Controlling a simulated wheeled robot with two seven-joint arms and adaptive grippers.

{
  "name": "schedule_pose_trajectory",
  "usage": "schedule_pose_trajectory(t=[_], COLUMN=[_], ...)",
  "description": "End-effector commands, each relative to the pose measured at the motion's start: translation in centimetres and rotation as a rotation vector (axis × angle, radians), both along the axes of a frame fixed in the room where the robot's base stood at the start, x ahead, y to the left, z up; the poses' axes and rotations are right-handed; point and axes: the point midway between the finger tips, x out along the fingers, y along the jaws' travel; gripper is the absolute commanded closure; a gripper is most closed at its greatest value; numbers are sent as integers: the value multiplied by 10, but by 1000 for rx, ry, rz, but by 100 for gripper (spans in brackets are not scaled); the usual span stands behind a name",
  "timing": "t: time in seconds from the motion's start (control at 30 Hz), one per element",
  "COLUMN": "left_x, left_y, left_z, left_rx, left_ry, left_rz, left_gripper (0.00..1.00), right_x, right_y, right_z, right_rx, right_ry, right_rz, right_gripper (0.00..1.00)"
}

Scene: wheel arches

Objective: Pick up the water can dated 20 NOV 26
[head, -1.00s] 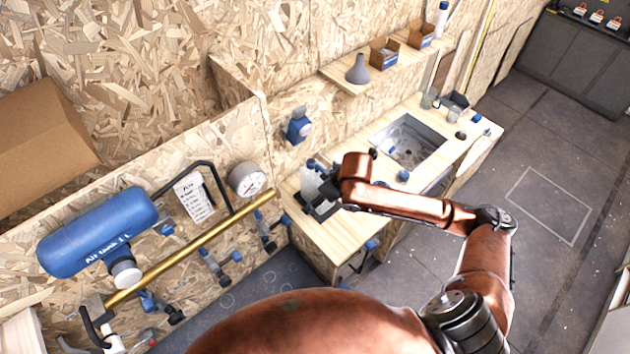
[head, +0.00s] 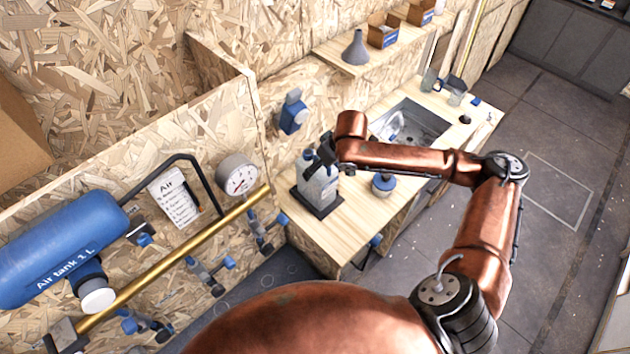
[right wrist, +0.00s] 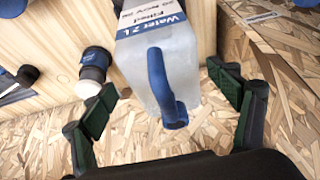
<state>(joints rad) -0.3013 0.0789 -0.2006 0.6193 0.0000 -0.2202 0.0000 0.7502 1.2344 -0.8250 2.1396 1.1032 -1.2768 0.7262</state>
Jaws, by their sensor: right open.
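The water can (head: 316,190) is a translucent pale can with a blue handle, upright on a black base on the wooden counter. In the right wrist view the can (right wrist: 185,68) fills the middle; its blue and white label reads upside down as "Water 2 L", "Filled" and what looks like 20 NOV 26. My right gripper (right wrist: 170,108) is open, with its dark green finger pads on either side of the can's handle (right wrist: 160,85). In the head view the right gripper (head: 324,156) is at the can's top, partly hiding it. My left gripper is out of view.
A blue device (head: 293,112) hangs on the chipboard wall. The blue air tank (head: 62,248), gauge (head: 238,178) and brass pipe (head: 170,262) are left. Bare counter lies in front.

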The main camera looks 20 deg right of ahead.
Motion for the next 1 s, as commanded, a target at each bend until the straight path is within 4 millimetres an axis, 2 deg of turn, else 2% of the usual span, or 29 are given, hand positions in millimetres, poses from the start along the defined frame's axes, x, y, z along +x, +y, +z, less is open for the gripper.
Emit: schedule_pose_trajectory(t=[0.47,0.73,1.0], left_x=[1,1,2], left_y=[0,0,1], left_z=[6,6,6], left_rx=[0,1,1], left_ry=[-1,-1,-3], left_rz=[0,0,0], left_gripper=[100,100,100], right_x=[16,18,17], right_y=[12,12,12], right_z=[-54,-57,-57], right_rx=[-1,-2,-2], right_ry=[2,-1,-1], right_rz=[4,5,5], right_gripper=[18,18,37])
